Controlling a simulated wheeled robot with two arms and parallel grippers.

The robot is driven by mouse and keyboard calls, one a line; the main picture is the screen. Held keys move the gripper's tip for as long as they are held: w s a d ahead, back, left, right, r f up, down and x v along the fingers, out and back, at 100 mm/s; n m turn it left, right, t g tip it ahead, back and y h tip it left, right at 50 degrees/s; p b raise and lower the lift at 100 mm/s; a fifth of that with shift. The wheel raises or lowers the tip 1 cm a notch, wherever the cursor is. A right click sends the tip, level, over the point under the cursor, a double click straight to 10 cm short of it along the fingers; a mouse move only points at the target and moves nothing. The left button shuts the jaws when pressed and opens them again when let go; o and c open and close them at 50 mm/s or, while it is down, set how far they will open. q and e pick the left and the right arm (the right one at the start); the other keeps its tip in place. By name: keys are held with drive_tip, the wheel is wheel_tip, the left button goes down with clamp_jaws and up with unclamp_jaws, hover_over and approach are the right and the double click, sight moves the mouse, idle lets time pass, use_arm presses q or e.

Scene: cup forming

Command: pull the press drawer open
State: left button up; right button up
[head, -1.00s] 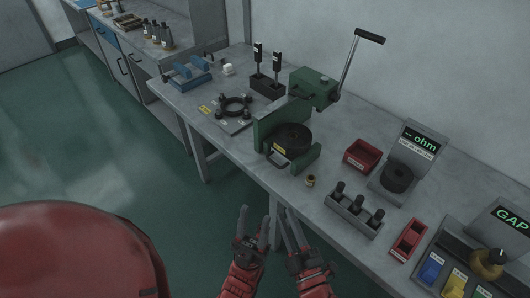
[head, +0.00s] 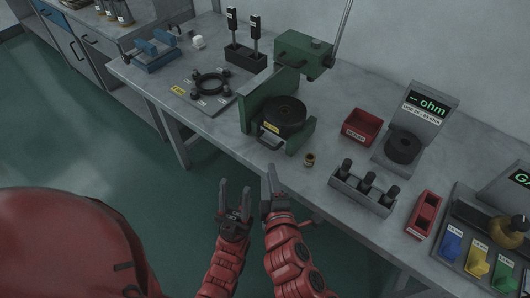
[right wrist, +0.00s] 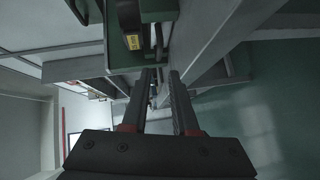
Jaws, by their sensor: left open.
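The green press (head: 301,55) stands on the bench with its lever raised out of the picture. Its drawer carries a round black die (head: 284,116) and a yellow label, and the drawer handle (head: 268,143) faces the front edge. The press also shows at the top of the right wrist view (right wrist: 158,10), with the handle (right wrist: 158,42) just beyond the fingertips. My right gripper (head: 270,170) is turned on its side, below and apart from the handle. Its fingers (right wrist: 163,76) are open with nothing between them. My left gripper (head: 236,188) is open and empty, lower left of the right one.
A small brass cup (head: 309,160) stands right of the drawer front. A grey holder with black pegs (head: 362,189), a red bin (head: 362,127) and the ohm meter (head: 419,125) stand farther right. Floor space before the bench is clear.

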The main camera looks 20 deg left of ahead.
sight(265, 154)
drive_tip(key=p+x, duration=0.1)
drive_tip(key=x, duration=1)
drive_tip(key=shift+p, duration=0.35)
clamp_jaws()
idle(0.8)
